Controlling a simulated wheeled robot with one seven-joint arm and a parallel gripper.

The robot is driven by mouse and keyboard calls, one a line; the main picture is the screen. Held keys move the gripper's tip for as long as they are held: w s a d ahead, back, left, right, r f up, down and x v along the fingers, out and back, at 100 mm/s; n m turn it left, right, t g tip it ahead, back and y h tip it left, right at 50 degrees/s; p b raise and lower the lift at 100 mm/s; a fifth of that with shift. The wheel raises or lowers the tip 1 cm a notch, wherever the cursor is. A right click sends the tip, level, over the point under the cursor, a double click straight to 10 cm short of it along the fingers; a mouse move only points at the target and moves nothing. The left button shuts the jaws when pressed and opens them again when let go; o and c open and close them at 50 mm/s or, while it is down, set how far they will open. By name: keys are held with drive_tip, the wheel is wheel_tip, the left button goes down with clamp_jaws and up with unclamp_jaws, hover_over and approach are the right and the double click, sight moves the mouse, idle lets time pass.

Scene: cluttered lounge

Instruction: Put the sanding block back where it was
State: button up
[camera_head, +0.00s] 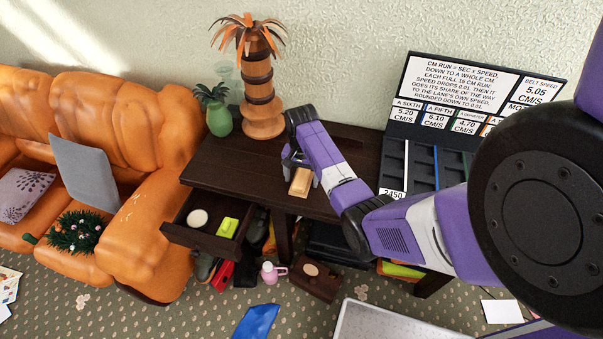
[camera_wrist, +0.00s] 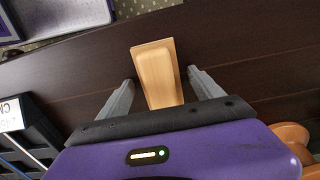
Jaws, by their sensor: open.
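A tan, wood-coloured block (camera_head: 300,182), which looks like the sanding block, lies on the dark brown table (camera_head: 345,143). My gripper (camera_head: 301,172) is above the table at the block. In the wrist view the block (camera_wrist: 153,62) shows between the two grey fingers of my gripper (camera_wrist: 160,79), with a gap on each side. The fingers are open and not closed on it.
An open drawer (camera_head: 190,240) under the table holds a white round thing (camera_head: 198,218) and a yellow-green block (camera_head: 228,227). A dark lane board (camera_head: 395,165) with a sign stands at the table's right. A palm-like wooden tower (camera_head: 262,120) and green vase (camera_head: 219,120) stand at the back left.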

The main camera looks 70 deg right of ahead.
sight(301, 176)
wheel_tip(301, 176, up, 12)
drive_tip(key=b, duration=0.1)
drive_tip(key=w+a+f+n+t+h, duration=0.2)
drive_tip(key=w+a+f+n+t, duration=0.15)
drive_tip(key=a+f, duration=0.75)
drive_tip(key=s+a+r+n+t, duration=0.1)
drive_tip(key=s+a+n+t, duration=0.2)
drive_tip(key=a, duration=0.6)
drive_tip(key=s+a+n+t, duration=0.1)
drive_tip(key=s+a+n, duration=0.25)
drive_tip(key=a, duration=0.65)
drive_tip(key=s+a+r+n+t, duration=0.2)
drive_tip(key=s+a+r, duration=0.1)
drive_tip(key=r, duration=0.4)
drive_tip(key=s+a+r+n+t+y, duration=0.1)
drive_tip(key=s+a+r+n+t, duration=0.1)
drive_tip(key=s+r, duration=0.4)
drive_tip(key=s+a+r+n+t+y, duration=0.1)
drive_tip(key=s+a+r+n+t, duration=0.2)
drive_tip(key=r, duration=0.7)
drive_tip(key=shift+s+a, duration=0.55)
drive_tip(key=shift+s, duration=0.4)
